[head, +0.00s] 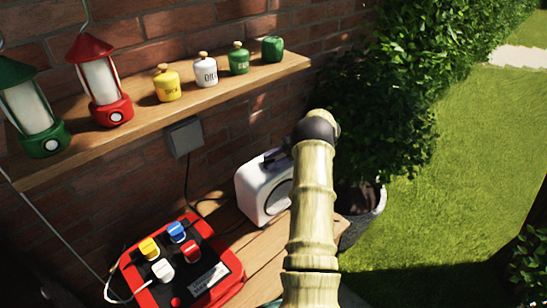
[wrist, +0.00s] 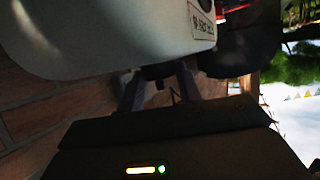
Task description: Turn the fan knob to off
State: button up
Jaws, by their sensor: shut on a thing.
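The white device with a round dark front, which looks like the fan (head: 258,190), stands on the lower wooden table in the head view. My arm covers its right part. In the wrist view its pale rounded body (wrist: 100,38) fills the upper left, with a printed label. My gripper (wrist: 160,82) is at the edge of this body, its two fingers on either side of a small dark piece, apparently the fan knob (wrist: 153,72). It is shut on that piece. The knob's pointing direction is too dark to tell. In the head view my arm hides the knob.
A red box (head: 232,268) with several coloured switches lies left of the fan. A wooden shelf (head: 150,125) above holds lanterns and small canisters. A grey wall box (head: 184,137) has a cable running down. A potted bush (head: 365,215) stands to the right.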

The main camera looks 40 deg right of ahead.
jog(key=shift+w+d+f+n+g+y+p, duration=0.1)
jog(key=shift+n+g+y+p, duration=0.2)
jog(key=shift+n+g, duration=0.95)
jog(key=shift+g, duration=0.35)
jog(key=o, duration=1)
jog(key=shift+w, duration=0.15)
